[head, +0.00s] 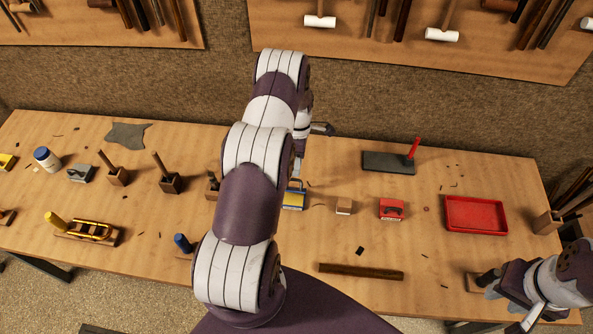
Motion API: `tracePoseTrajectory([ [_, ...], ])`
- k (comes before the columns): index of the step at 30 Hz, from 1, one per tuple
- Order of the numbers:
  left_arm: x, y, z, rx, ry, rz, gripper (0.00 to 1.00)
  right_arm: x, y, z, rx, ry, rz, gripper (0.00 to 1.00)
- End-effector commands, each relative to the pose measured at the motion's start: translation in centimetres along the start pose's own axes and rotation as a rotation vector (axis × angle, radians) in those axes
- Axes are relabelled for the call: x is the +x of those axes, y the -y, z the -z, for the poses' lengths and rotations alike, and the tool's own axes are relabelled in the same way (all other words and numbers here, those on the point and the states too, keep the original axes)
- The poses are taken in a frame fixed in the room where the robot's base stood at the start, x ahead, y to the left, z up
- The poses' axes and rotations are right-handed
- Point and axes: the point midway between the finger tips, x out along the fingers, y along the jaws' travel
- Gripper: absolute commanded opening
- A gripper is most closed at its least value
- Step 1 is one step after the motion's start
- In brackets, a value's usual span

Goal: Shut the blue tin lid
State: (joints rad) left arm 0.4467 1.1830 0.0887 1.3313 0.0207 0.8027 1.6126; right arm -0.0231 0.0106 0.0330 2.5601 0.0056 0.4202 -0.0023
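A small blue tin (293,199) with some yellow on it sits on the workbench near the middle, just right of my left arm. The arm covers part of it, and it is too small to tell how far its lid stands open. My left gripper (321,129) is beyond the tin, above the back of the bench, partly hidden behind its own arm. I cannot tell whether it is open. My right gripper (518,300) is at the bottom right, by the bench's front edge, far from the tin. Its fingers do not show clearly.
A dark bar (361,271) lies near the front edge. Several tools stand at left.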

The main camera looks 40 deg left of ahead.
Motion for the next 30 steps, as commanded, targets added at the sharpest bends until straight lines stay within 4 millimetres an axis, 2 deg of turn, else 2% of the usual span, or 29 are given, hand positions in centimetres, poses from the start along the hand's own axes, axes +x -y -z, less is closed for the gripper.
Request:
tracePoseTrajectory([
  [1, 0.5, 0.2, 0.0, 0.0, 0.0, 0.004, 0.36, -0.8, 0.0, 0.1, 0.0, 0.0, 0.0, 0.36],
  [7, 3.1, 0.1, 0.0, 0.001, 0.0, 0.001, 0.36, -1.5, 0.0, 0.2, -0.001, 0.0, 0.0, 0.36],
  [17, 3.7, 0.0, 0.0, 0.001, 0.0, -0.001, 0.36, -1.5, 0.0, 0.2, -0.001, 0.0, 0.0, 0.36],
  [18, 3.7, 0.0, 0.0, 0.001, 0.0, -0.001, 0.23, -1.5, 0.0, 0.2, -0.001, 0.0, 0.0, 0.36],
  [20, 3.7, 0.0, 0.0, 0.001, 0.0, -0.001, 0.03, -1.5, 0.0, 0.2, -0.001, 0.0, 0.0, 0.36],
  [21, 3.7, 0.0, 0.0, 0.001, 0.0, -0.001, 0.0, -1.5, 0.0, 0.2, -0.001, 0.0, 0.0, 0.36],
  [30, 3.7, 0.0, 0.0, 0.001, 0.0, 0.0, 0.0, -1.5, 0.0, 0.2, -0.001, 0.0, 0.0, 0.36],
])
